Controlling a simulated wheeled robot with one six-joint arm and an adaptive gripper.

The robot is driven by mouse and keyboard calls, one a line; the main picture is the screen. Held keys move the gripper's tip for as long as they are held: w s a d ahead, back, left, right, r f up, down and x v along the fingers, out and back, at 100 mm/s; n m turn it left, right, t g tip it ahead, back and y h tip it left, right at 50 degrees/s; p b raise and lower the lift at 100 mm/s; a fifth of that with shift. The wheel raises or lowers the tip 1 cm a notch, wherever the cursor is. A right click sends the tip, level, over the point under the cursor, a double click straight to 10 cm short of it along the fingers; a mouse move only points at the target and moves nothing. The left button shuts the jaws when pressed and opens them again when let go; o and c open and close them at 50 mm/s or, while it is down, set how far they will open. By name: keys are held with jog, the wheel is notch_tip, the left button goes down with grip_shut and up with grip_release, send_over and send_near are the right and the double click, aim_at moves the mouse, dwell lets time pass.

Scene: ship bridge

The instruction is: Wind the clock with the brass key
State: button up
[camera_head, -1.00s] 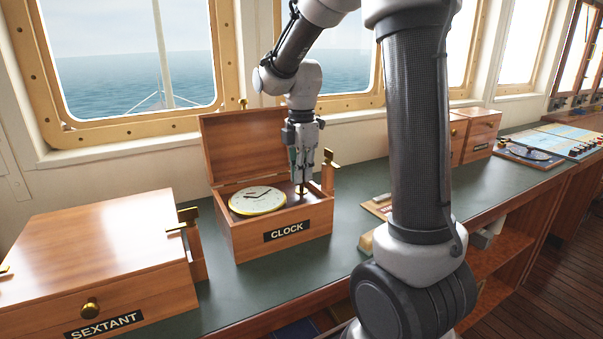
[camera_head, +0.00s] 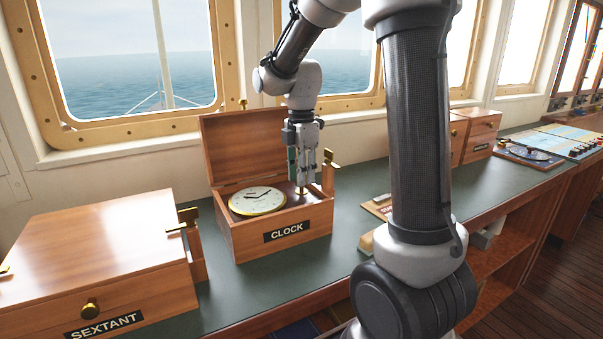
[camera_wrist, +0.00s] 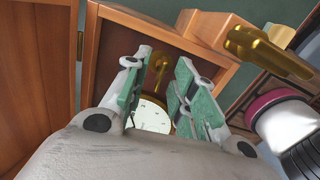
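The clock (camera_head: 257,201) lies face up in its open wooden box (camera_head: 285,248), labelled CLOCK, with the lid raised at the back. Part of its white dial (camera_wrist: 151,114) shows in the wrist view between my fingers. The brass key (camera_head: 301,190) stands upright in the box, to the right of the dial. In the wrist view the brass key (camera_wrist: 159,66) shows between the tips of my green-padded fingers, with a gap beside it. My gripper (camera_head: 302,182) points down right over the key and is open. I cannot tell whether a pad touches it.
A brass latch on a wooden post (camera_head: 328,168) stands close to the right of my gripper; it also shows in the wrist view (camera_wrist: 262,48). A closed SEXTANT box (camera_head: 100,262) is at left.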

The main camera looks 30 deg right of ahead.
notch_tip(320, 180, up, 12)
dwell(0.5)
dwell(0.3)
